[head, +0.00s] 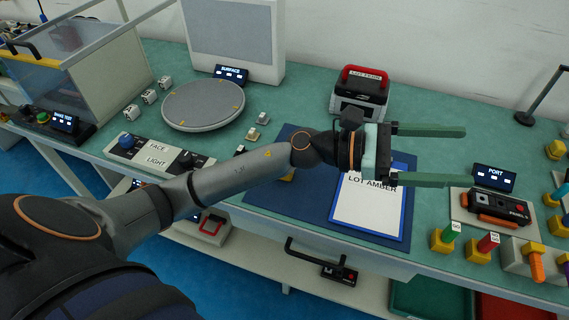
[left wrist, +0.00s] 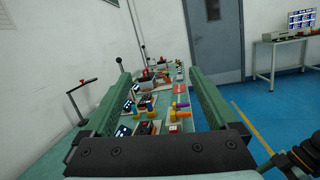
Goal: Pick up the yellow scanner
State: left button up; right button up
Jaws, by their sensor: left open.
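My left gripper (head: 468,156) is open and empty, its two green fingers pointing right above the bench, to the right of the blue mat. In the left wrist view its open fingers (left wrist: 160,78) frame the far part of the bench. I cannot clearly identify a yellow scanner. A small yellow-orange patch (head: 287,175) shows at the lower edge of my left forearm, over the blue mat (head: 285,204); the arm hides most of it, so I cannot tell what it is. My right gripper is not in view.
A clipboard (head: 370,214) marked LOT AMBER lies below the gripper. A PORT station (head: 493,178) and several yellow-based plugs (head: 443,240) stand at right. A lot box (head: 360,93) and a round turntable (head: 203,104) stand behind my arm. Bare bench shows around the mat.

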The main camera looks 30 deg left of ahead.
pick_arm(q)
jog(key=a+f+m+g+y, duration=0.6)
jog(key=f+m+y, duration=0.2)
jog(key=f+m, duration=0.3)
jog(key=w+a+m+y, duration=0.1)
jog(key=a+m+y, duration=0.1)
jog(key=a, duration=0.5)
jog(key=w+a+m+y, duration=0.1)
jog(key=a+m+y, duration=0.1)
jog(key=a+y, duration=0.3)
jog(key=w+a+m+y, duration=0.1)
jog(key=a+y, duration=0.3)
jog(key=a, duration=0.7)
jog(key=shift+w+a+f+m+g, duration=0.25)
jog(key=shift+m+g, duration=0.05)
jog(key=shift+m, duration=0.1)
jog(key=f, duration=0.6)
jog(key=shift+a+f, duration=0.1)
jog(key=shift+a, duration=0.15)
jog(key=shift+s+f+p, duration=0.2)
jog(key=shift+f+p, duration=0.45)
jog(key=shift+f, duration=2.4)
jog(key=shift+c, duration=0.4)
jog(key=shift+r, duration=0.1)
grip_shut()
